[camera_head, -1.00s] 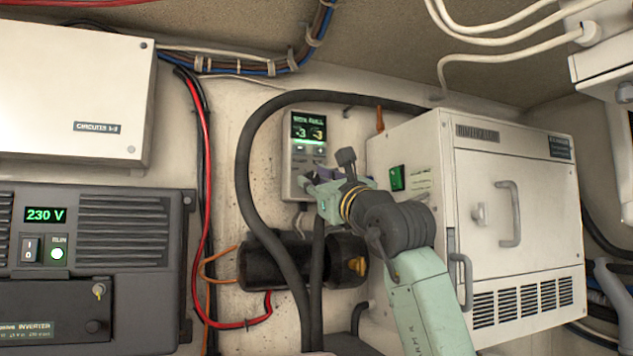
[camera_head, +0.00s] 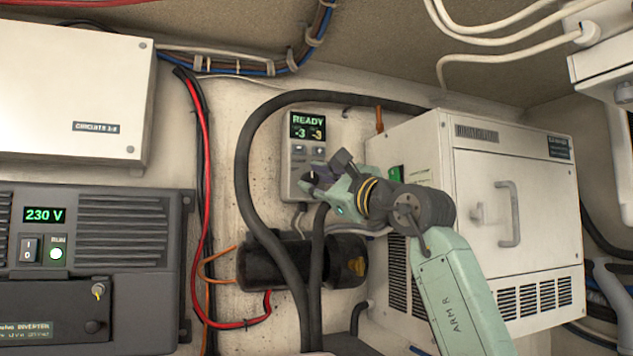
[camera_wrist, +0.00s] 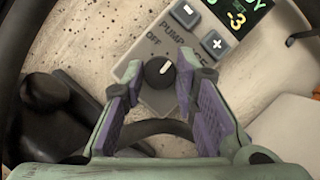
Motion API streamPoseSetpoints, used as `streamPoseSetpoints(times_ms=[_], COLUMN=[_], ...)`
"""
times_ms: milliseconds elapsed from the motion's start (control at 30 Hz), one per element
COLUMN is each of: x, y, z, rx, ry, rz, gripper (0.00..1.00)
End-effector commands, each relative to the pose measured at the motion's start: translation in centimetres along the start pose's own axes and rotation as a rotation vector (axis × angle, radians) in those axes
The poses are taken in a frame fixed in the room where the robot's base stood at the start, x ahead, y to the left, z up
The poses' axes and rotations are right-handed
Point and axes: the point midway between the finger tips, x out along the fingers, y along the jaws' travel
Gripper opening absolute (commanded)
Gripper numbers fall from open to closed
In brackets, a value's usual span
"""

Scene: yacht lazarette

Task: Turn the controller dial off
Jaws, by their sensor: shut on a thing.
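The controller (camera_head: 299,168) is a grey box on the wall with a lit screen (camera_head: 307,127) that reads READY above two figures of -3. Its dial (camera_wrist: 159,72) is a round black knob with a white pointer mark, which points up and right in the wrist view. The word OFF (camera_wrist: 153,41) is printed above and left of the dial, so the mark is turned away from it. My gripper (camera_wrist: 158,82) is shut on the dial, one purple-padded finger on each side. In the head view my gripper (camera_head: 313,187) hides the dial.
A thick black hose (camera_head: 243,165) loops around the controller's left and top. A white cabinet (camera_head: 480,215) stands close on the right. A dark cylindrical pump (camera_head: 290,262) sits below. An inverter (camera_head: 120,225) is at the left.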

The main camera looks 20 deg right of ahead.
Motion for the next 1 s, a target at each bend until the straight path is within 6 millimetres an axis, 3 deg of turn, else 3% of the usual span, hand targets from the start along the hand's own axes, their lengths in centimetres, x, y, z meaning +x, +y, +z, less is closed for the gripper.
streamPoseSetpoints(times_ms=[1000], x=[0.09], y=[-0.52], z=[0.37], rx=[-0.854], ry=[0.001], rz=[0.353], gripper=[0.0])
